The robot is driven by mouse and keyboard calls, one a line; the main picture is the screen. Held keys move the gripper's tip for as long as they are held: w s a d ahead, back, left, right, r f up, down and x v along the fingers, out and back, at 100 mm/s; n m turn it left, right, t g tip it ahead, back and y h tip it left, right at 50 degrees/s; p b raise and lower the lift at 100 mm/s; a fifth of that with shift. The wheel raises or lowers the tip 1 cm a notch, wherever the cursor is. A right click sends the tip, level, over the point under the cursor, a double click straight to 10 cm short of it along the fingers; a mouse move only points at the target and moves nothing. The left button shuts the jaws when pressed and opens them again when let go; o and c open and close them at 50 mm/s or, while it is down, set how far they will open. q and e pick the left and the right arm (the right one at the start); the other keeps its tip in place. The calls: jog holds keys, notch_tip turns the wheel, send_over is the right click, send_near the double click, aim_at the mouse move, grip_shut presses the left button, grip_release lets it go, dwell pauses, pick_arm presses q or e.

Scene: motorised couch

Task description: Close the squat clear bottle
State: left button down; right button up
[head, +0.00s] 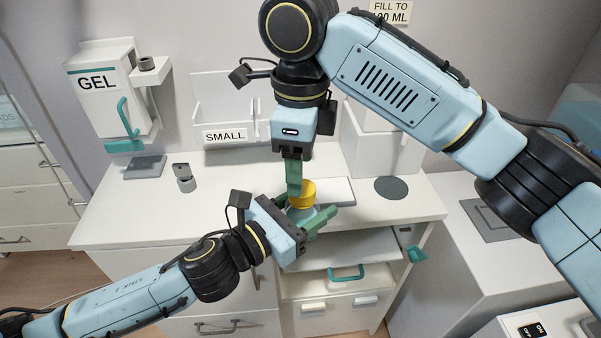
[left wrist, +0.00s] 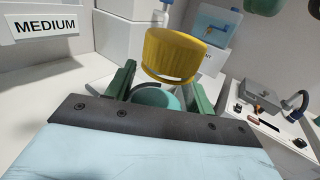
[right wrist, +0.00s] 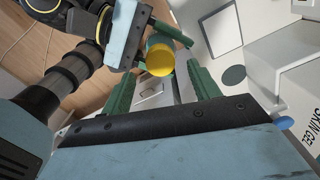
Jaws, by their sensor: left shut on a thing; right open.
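The squat clear bottle (head: 300,213) is held between the fingers of my left gripper (head: 306,216), above the counter's front part. Its pale teal round body shows in the left wrist view (left wrist: 155,98), partly hidden by the gripper. A yellow ribbed cap (head: 304,192) sits at the bottle's top; it looks tilted in the left wrist view (left wrist: 175,55). I cannot tell whether it is seated on the neck. My right gripper (head: 293,188) points down just above and beside the cap, open. In the right wrist view the cap (right wrist: 160,58) shows between its spread fingers.
The white counter (head: 120,215) holds a small grey holder (head: 183,177), a dark round pad (head: 391,187) and a bin labelled SMALL (head: 224,135). A GEL dispenser (head: 98,85) hangs at left.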

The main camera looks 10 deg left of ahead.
jog(key=shift+r, duration=0.4)
